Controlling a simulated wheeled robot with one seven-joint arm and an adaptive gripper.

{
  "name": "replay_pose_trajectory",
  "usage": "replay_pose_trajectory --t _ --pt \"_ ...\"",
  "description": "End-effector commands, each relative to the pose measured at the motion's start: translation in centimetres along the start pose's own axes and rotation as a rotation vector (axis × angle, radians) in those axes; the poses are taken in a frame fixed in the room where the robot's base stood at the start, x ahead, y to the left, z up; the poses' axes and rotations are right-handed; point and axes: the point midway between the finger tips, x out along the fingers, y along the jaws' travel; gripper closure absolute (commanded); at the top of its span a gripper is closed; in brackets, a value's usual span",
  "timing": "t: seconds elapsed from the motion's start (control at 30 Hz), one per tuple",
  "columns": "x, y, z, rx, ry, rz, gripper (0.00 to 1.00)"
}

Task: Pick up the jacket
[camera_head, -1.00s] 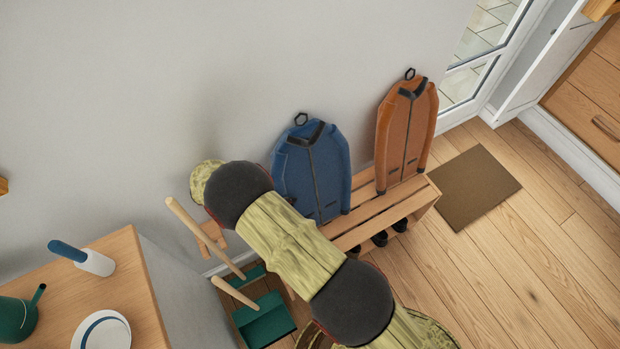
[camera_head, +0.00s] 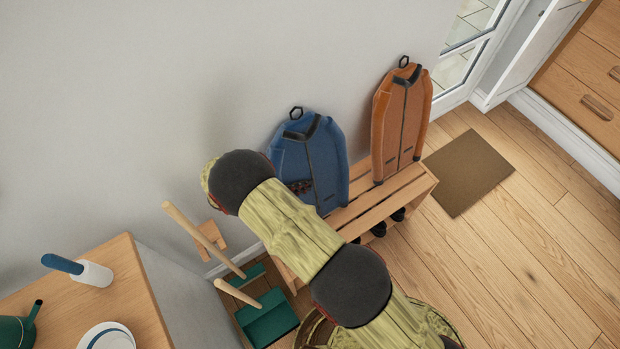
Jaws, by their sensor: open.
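A blue jacket (camera_head: 322,148) with a dark collar and front strip hangs upright by a black loop against the wall, above the bench. An orange jacket (camera_head: 402,125) of the same shape hangs to its right. My arm crosses the lower left of the blue jacket.
A slatted wooden bench (camera_head: 378,206) with dark shoes (camera_head: 379,229) beneath stands under the jackets. A green dustpan (camera_head: 268,318) and wooden handles are left of my arm. A wooden-topped cabinet (camera_head: 128,282) is at lower left. A brown mat (camera_head: 468,174) lies on open floor at right.

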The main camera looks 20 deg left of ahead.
Motion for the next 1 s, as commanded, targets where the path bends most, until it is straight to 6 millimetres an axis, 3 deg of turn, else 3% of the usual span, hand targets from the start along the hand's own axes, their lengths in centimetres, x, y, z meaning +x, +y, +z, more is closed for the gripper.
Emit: replay_pose_trajectory --t 0.27,1.0 --pt "0.6 0.0 0.03 0.001 0.001 0.0 0.45" --pt "0.57 0.02 0.01 0.0 0.001 0.001 0.88"
